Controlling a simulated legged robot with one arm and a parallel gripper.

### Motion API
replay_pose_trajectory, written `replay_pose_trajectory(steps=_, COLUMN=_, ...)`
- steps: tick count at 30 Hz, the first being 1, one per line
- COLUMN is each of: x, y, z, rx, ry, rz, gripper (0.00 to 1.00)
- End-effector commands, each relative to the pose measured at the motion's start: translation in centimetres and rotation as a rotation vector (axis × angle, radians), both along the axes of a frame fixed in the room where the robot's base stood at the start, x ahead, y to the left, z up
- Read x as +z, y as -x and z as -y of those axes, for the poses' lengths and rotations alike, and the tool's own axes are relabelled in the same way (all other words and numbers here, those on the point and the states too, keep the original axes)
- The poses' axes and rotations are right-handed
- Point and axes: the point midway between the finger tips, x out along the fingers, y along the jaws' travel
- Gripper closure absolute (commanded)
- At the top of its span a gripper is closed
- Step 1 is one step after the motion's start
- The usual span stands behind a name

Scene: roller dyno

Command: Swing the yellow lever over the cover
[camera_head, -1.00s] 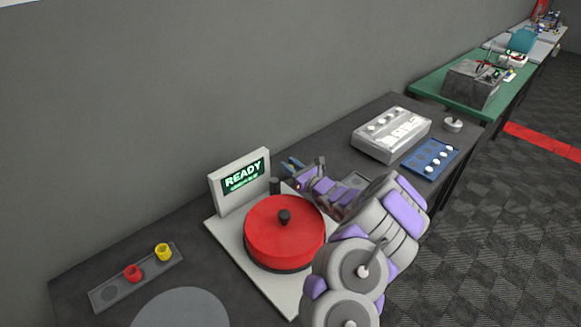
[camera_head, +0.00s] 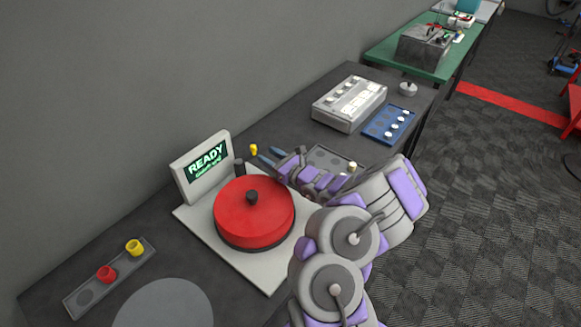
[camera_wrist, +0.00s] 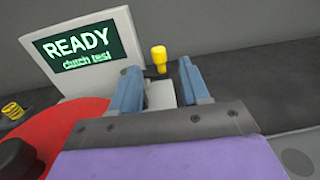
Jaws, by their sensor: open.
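The yellow lever's knob (camera_head: 253,149) shows behind the dyno plate, right of the READY screen. In the wrist view the yellow knob (camera_wrist: 159,58) stands upright just beyond and between my fingertips, with no visible contact. The cover is a red round disc (camera_head: 240,222) with a dark central knob, lying flat on the pale plate. Its red edge (camera_wrist: 75,125) fills the lower left of the wrist view. My gripper (camera_head: 268,156) is open and empty at the cover's far right edge. The lever's lower part is mostly hidden by my gripper.
The READY screen (camera_head: 207,160) stands behind the cover. A grey tray (camera_head: 84,297) holds a red and a yellow cup at left. A silver box (camera_head: 348,103) and blue tray (camera_head: 389,125) lie at right. Another grey tray (camera_head: 325,157) lies beside my gripper.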

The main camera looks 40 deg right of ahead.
Motion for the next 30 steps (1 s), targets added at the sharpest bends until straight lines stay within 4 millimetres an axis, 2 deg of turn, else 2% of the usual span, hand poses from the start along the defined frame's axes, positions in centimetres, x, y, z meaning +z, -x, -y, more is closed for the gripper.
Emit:
replay_pose_trajectory(steps=1, x=0.3, y=1.0, z=0.3, rx=-0.005, ry=-0.006, rz=0.002, gripper=0.54)
replay_pose_trajectory(steps=6, x=0.2, y=3.7, z=0.9, rx=-0.004, ry=-0.001, rz=0.001, gripper=0.54)
replay_pose_trajectory(steps=15, x=0.1, y=7.6, z=1.7, rx=-0.004, ry=-0.001, rz=0.0, gripper=0.54)
replay_pose_trajectory(steps=21, x=0.0, y=9.1, z=2.0, rx=-0.003, ry=0.002, rz=-0.001, gripper=0.54)
replay_pose_trajectory(steps=30, x=0.0, y=9.4, z=2.0, rx=-0.001, ry=0.002, rz=-0.001, gripper=0.54)
